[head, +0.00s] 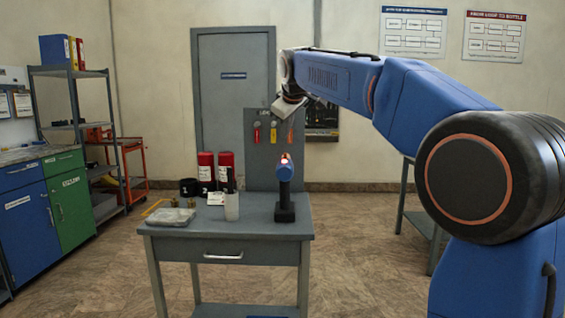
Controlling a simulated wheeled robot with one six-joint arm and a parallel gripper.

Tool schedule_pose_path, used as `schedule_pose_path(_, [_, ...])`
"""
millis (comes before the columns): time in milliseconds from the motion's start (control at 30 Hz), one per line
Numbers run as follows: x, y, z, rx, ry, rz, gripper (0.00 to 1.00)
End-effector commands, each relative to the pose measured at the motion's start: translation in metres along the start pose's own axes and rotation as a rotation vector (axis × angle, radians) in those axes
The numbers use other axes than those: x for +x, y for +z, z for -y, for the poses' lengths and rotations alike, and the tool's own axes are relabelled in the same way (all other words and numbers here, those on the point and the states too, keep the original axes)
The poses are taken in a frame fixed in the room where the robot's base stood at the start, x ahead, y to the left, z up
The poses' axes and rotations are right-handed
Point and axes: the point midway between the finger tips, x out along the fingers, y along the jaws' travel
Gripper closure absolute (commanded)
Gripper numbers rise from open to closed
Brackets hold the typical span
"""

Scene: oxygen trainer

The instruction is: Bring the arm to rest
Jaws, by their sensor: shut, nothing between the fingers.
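My blue arm reaches in from the right and across the upper middle of the head view, with its elbow high. Its wrist bends down at the left end. My gripper (288,108) hangs there, small and pale, in the air in front of the grey tool board. It looks shut and empty, and it is apart from everything on the table. Its fingertips are too small to make out clearly.
Below stands a grey table (225,254) bearing a blue device on a black stand (285,214), red-and-black cylinders (206,170), a pale cup (231,207) and a clear tray (170,217). Shelving (72,128) and cabinets (68,205) stand left. Open floor lies between.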

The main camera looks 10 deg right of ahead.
Motion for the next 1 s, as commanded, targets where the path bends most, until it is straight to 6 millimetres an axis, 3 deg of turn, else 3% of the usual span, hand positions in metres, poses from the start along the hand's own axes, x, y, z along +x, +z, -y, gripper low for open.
schedule_pose_path(133, [-0.006, 0.013, 0.005, 0.018, -0.006, 0.007, 1.00])
schedule_pose_path(267, [-0.021, 0.046, 0.022, 0.067, -0.024, 0.028, 1.00])
schedule_pose_path(667, [-0.065, 0.198, 0.114, 0.284, -0.096, 0.128, 1.00])
schedule_pose_path(1000, [-0.086, 0.335, 0.215, 0.475, -0.142, 0.221, 1.00])
